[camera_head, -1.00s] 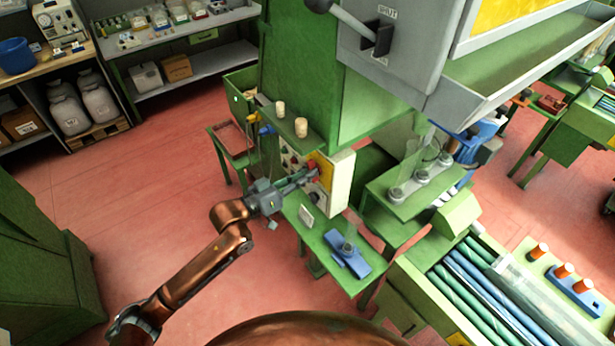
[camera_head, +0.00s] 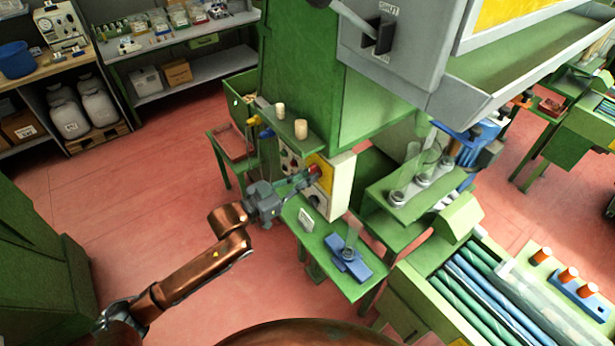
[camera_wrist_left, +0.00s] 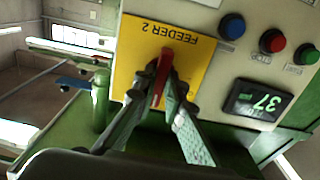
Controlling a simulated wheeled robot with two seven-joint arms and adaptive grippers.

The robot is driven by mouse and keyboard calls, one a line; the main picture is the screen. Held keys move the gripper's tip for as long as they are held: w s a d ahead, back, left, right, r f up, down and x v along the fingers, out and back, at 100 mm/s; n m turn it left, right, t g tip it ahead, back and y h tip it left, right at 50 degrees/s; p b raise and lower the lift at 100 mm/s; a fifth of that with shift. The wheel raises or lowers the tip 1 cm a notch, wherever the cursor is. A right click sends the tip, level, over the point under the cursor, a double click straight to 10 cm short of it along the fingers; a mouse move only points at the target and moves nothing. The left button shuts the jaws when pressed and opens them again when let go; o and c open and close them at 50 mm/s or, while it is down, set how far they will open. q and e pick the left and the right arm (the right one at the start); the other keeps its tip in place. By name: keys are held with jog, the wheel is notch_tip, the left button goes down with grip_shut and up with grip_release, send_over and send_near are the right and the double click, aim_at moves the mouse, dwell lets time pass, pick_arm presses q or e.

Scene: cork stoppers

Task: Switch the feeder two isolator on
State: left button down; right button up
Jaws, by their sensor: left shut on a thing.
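The feeder two isolator is a red handle (camera_wrist_left: 164,66) on a yellow plate (camera_wrist_left: 192,68); the plate reads FEEDER 2, upside down in the left wrist view. My left gripper (camera_wrist_left: 161,82) is shut on this handle, one finger on each side. The handle runs almost straight up and down in that view, leaning slightly; its on and off marks cannot be read. In the head view the left gripper (camera_head: 308,176) reaches the yellow plate (camera_head: 322,167) on the pale control box from the left. My right gripper is in neither view.
Blue (camera_wrist_left: 232,26), red (camera_wrist_left: 272,41) and green (camera_wrist_left: 306,55) buttons and a display (camera_wrist_left: 258,101) reading 37 sit beside the plate. A green shelf with two corks (camera_head: 301,129) is above the box. A green table with a blue stand (camera_head: 348,257) is below.

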pick_arm(q)
jog(key=shift+f, duration=0.1)
jog(key=c, duration=2)
grip_release()
jog(key=shift+a, duration=0.1)
jog(key=v, duration=1.2)
